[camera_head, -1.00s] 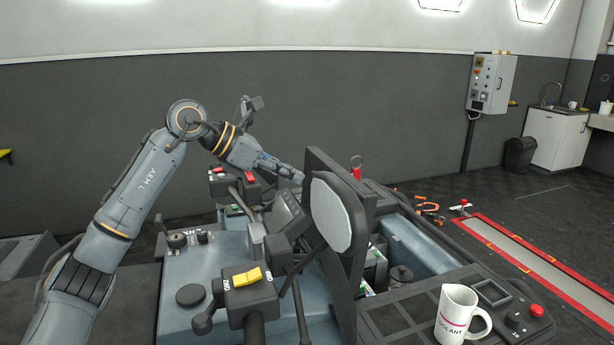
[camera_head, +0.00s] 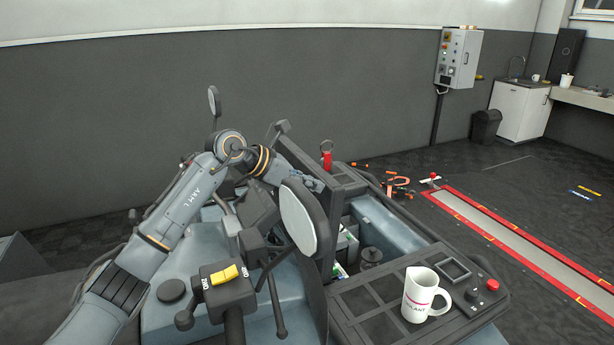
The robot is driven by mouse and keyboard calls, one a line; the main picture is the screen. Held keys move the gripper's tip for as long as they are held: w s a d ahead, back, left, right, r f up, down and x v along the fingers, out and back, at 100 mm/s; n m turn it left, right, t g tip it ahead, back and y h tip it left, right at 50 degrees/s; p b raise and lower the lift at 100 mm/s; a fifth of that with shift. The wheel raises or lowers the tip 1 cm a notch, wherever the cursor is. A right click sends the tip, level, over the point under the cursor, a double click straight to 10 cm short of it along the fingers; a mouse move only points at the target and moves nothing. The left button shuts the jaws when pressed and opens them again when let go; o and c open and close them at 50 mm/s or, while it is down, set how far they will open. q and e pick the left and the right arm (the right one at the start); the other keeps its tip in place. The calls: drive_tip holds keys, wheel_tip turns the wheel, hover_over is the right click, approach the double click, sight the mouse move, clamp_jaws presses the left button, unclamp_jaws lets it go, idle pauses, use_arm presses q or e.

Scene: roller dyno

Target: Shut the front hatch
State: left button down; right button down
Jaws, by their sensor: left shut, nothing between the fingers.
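The front hatch (camera_head: 345,184) is a dark panel that stands raised at the left side of an open bay (camera_head: 390,225) in the grey-blue machine. A round mirror (camera_head: 300,216) and its stalk hide part of it. My left gripper (camera_head: 319,185) is shut and empty, reaching in from the left behind the mirror. Its tips are at the hatch's left face; whether they touch it I cannot tell. My right gripper is not in view.
A control box with a yellow switch (camera_head: 224,274) and levers stand in front. A red-tagged ring (camera_head: 326,156) rises behind the hatch. Orange tools (camera_head: 398,187) lie on the floor.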

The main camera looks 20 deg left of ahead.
sight(336, 182)
use_arm(q)
drive_tip(key=shift+w, duration=0.1)
drive_tip(key=w+d, duration=0.4)
drive_tip(key=shift+w+d+r, duration=0.1)
drive_tip(key=shift+w, duration=0.15)
drive_tip(key=w+d+f+b, duration=0.1)
drive_tip(key=w+d+f, duration=0.2)
drive_tip(key=w+d, duration=0.4)
drive_tip(key=shift+w, duration=0.5)
drive_tip(key=shift+f, duration=0.1)
